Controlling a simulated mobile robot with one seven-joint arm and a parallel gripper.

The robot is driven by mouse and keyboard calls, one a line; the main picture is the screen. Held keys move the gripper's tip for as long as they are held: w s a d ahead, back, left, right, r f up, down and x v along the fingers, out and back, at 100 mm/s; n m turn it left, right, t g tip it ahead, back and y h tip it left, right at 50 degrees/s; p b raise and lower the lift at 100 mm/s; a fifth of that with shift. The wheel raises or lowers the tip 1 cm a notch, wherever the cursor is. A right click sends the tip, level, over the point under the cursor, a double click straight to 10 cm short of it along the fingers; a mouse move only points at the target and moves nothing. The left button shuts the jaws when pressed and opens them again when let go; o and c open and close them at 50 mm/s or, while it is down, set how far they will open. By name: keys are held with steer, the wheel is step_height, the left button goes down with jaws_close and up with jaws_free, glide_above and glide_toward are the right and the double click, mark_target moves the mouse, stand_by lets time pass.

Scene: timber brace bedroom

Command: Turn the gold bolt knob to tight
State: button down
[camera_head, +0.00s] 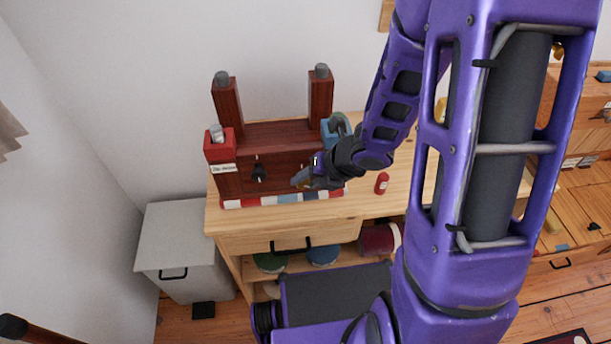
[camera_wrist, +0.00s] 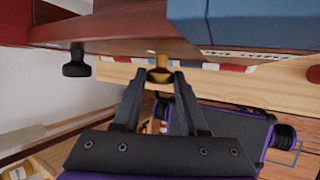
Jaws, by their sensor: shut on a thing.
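The gold bolt knob (camera_wrist: 160,62) sticks out from the front of the dark red timber brace (camera_head: 285,133). It shows in the middle of the wrist view, between the fingertips of my gripper (camera_wrist: 160,78). My gripper is shut on the knob, one finger on each side. In the head view my gripper (camera_head: 303,178) is at the lower right of the brace front and mostly covers the knob. A black knob (camera_wrist: 75,62) sits to the left on the same face; it also shows in the head view (camera_head: 258,172). I cannot read how tight the gold knob is.
The brace stands on a wooden workbench (camera_head: 375,207) over a red, white and blue striped strip (camera_head: 282,199). A labelled red box (camera_head: 220,150) is at its left, a blue box (camera_head: 330,130) at its right. A small red can (camera_head: 382,184) stands right of my gripper.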

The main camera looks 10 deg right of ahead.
steer(key=shift+d+f+y, duration=0.1)
steer(key=shift+d+y, duration=0.05)
steer(key=shift+y, duration=0.45)
steer(key=shift+c, duration=2.4)
jaws_free()
steer(key=v, duration=1.2)
steer(key=shift+d+p, duration=0.2)
steer(key=shift+p, duration=0.25)
steer(key=shift+f, duration=0.2)
